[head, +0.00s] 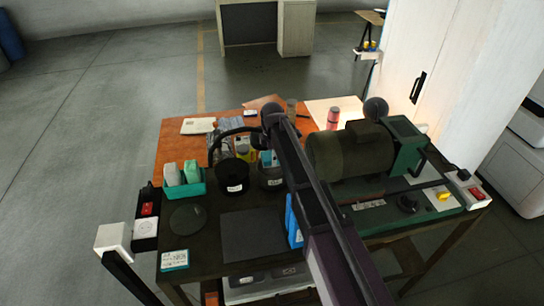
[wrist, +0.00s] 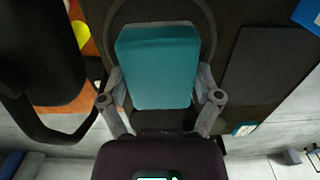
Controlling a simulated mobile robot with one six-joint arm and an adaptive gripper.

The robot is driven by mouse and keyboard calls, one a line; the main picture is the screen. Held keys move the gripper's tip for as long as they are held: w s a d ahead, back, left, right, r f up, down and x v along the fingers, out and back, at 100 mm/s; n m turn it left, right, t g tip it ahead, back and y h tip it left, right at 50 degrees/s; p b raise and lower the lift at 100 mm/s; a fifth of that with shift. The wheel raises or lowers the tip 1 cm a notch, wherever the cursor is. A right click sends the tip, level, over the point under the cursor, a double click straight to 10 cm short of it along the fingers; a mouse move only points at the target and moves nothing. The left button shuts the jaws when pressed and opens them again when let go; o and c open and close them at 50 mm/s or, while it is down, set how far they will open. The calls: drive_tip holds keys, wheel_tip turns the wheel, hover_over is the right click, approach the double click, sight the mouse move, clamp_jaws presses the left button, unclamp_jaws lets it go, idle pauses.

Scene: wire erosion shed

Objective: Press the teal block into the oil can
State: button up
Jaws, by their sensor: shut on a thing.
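In the wrist view the teal block (wrist: 158,66) sits between the two grey fingers of my gripper (wrist: 161,92), which is shut on it. Its broad face is towards the camera. Beyond the block a dark round rim (wrist: 207,22) curves around its far end; I cannot tell if this is the oil can, or whether the block touches it. In the head view dark cylinders with pale labels stand at mid-bench, one in front (head: 232,177) and one to its right (head: 271,180). My arm crosses there, and I cannot pick out the gripper or held block in that view.
A teal tray (head: 205,188) with pale green blocks is at the left. A dark round disc (head: 187,218), a dark mat (head: 253,235) and a blue box (head: 293,222) lie nearer. A large green machine (head: 350,150) fills the right side. A looped black part (wrist: 45,133) is close by.

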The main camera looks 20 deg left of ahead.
drive_tip(key=shift+f+b, duration=0.6)
drive_tip(key=shift+f, duration=0.25)
drive_tip(key=shift+f+b, duration=0.4)
drive_tip(key=shift+f, duration=0.05)
idle(0.9)
idle(1.4)
drive_tip(key=shift+r, duration=0.1)
drive_tip(key=shift+r+p, duration=3.4)
drive_tip(key=shift+p, duration=0.05)
drive_tip(key=shift+f, duration=0.1)
